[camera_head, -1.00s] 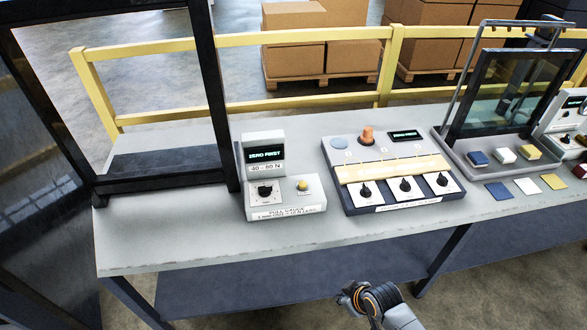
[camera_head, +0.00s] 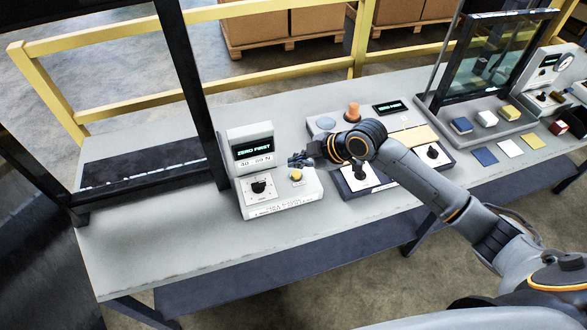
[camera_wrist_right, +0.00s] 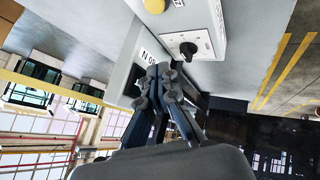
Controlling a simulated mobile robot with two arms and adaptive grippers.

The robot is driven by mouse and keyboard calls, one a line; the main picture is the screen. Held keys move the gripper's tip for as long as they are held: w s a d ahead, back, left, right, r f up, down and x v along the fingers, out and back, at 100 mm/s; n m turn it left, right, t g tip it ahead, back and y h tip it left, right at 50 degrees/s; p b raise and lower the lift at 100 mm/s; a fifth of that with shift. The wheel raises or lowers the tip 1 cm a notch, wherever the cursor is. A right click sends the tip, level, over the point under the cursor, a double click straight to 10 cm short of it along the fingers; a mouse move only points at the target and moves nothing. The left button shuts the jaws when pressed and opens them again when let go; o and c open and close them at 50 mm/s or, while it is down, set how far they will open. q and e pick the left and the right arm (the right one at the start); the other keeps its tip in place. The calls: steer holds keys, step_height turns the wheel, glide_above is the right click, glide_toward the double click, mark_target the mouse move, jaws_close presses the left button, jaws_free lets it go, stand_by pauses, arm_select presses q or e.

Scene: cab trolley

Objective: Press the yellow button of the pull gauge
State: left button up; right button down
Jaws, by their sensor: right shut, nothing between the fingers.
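The pull gauge (camera_head: 262,202) is a white box on the table with a raised screen (camera_head: 252,148) reading "ZERO FIRST" above a "40 - 60 N" label. Its black knob (camera_head: 258,187) is at the front left and its yellow button (camera_head: 296,174) at the right. My right gripper (camera_head: 300,160) is shut and empty, just above and behind the yellow button in the head view; I cannot tell whether it touches. In the right wrist view the closed fingers (camera_wrist_right: 165,75) are near the gauge, and the yellow button (camera_wrist_right: 154,5) shows at the top edge. My left gripper is out of view.
A panel with several knobs (camera_head: 365,176) stands right of the gauge, partly hidden by my right arm. A dark frame post (camera_head: 190,90) stands close on the left. Coloured blocks (camera_head: 487,118) lie further right. The table's front strip (camera_head: 170,250) is clear.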

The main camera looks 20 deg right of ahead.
steer(key=shift+n, duration=0.5)
steer(key=w+r, duration=0.1)
steer(key=w+d+r, duration=0.1)
steer(key=w, duration=0.1)
steer(key=shift+d+r, duration=0.25)
steer(key=shift+r, duration=0.15)
steer(key=shift+f, duration=0.1)
steer(key=b, duration=0.6)
glide_above(299, 175)
step_height(299, 175, down, 7)
steer(key=shift+r, duration=0.15)
steer(key=shift+f+b, duration=0.55)
steer(key=shift+f, duration=0.45)
steer(key=shift+f, duration=0.1)
steer(key=shift+f, duration=0.3)
